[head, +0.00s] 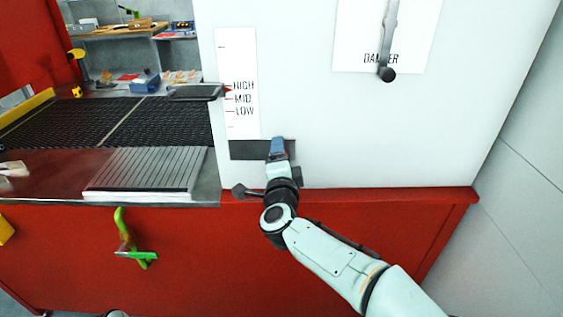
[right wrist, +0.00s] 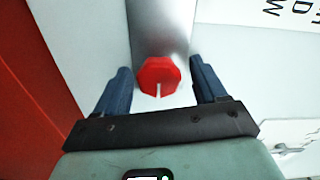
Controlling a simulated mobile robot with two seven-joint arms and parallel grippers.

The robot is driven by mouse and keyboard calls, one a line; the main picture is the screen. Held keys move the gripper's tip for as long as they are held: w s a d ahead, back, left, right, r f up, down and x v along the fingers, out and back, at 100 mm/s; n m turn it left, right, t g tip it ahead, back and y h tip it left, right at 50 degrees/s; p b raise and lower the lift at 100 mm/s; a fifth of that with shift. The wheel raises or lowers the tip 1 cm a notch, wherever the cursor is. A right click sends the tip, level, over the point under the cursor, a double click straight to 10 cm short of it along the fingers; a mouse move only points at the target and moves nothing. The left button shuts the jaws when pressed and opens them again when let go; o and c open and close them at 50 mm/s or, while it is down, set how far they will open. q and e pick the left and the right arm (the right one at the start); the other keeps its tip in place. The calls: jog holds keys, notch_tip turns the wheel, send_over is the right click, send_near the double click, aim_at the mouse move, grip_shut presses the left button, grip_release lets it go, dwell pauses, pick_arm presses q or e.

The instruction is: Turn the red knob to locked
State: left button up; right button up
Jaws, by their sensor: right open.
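The red knob (right wrist: 158,77) shows in the right wrist view, many-sided, with a white mark running from its centre toward the picture's bottom edge. It sits at the end of a grey cylindrical part (right wrist: 160,28). My right gripper (head: 277,144) is open, with its blue fingers to either side of the knob in the wrist view and gaps showing on both sides. I cannot tell how deep the fingers reach. In the head view my gripper is in front of a dark plate (head: 247,150) low on the white panel, and the knob is hidden. My left gripper is not in view.
The white panel (head: 310,110) carries a HIGH/MID/LOW scale (head: 236,65), a black handle (head: 195,92) and a lever (head: 388,40) over a DANGER sign (head: 348,45). The mesh belt (head: 80,118) and a ribbed grey plate (head: 145,170) lie to the left. A green clamp (head: 124,238) hangs below.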

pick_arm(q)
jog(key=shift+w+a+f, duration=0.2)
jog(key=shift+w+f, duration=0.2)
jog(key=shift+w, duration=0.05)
pick_arm(e)
jog(key=s, duration=1.3)
jog(key=shift+s, duration=0.2)
